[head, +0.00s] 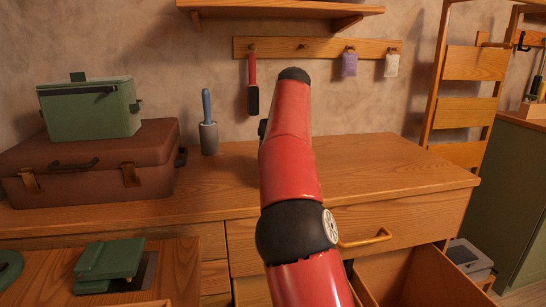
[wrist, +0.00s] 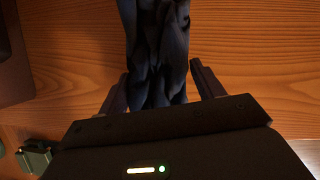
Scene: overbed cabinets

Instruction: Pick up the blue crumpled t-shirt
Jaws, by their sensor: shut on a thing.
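The blue crumpled t-shirt (wrist: 157,50) shows in the wrist view as a dark blue, folded bundle between my gripper's fingers. My gripper (wrist: 160,92) is shut on it, with one finger on each side. The cloth extends upward out of the top of the wrist view, over a wooden surface. I cannot tell whether the cloth touches that surface. In the head view my red arm hides the gripper and the t-shirt.
A brown suitcase (head: 95,165) with a green box (head: 92,110) on it stands on the wooden dresser (head: 400,165). An open drawer (head: 425,280) is at lower right. The dresser top right of my arm is clear.

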